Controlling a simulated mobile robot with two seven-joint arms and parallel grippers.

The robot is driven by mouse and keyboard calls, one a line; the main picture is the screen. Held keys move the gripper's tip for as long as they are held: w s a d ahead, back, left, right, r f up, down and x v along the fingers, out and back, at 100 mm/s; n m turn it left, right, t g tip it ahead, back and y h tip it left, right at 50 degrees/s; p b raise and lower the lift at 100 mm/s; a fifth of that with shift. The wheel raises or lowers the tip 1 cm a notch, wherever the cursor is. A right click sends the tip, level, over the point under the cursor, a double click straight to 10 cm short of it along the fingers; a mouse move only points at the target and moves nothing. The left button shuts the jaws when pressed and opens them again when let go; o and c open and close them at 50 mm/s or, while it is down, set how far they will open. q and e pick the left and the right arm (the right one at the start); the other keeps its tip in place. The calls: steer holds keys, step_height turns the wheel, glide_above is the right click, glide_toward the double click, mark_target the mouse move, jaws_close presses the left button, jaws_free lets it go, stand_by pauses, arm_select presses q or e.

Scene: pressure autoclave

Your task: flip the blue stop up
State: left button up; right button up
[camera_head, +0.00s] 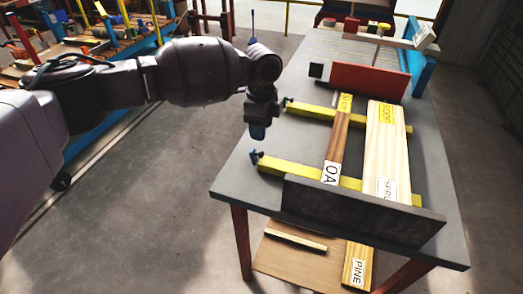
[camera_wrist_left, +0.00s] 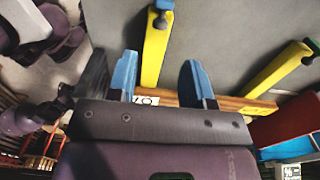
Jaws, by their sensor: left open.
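A small blue stop (camera_head: 256,156) sits at the left end of the near yellow bar (camera_head: 290,171) on the grey table. In the left wrist view it shows at the top (camera_wrist_left: 163,6). I cannot tell how either is turned. My left gripper (camera_head: 258,130) points down over the table's left edge, between the two stops in the picture. Its blue fingers (camera_wrist_left: 160,80) are apart, with nothing held between them.
Labelled wooden boards (camera_head: 385,160) lie across the yellow bars. A dark upright panel (camera_head: 360,212) stands at the near end, a red one (camera_head: 368,80) at the far end. A blue panel (camera_head: 418,58) stands at the far right. Bare tabletop (camera_head: 240,180) lies left of the bars.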

mark_target(261, 152)
arm_select(q)
step_height(261, 152, down, 9)
steer(key=shift+r+b, duration=0.1)
steer(key=shift+b, duration=0.5)
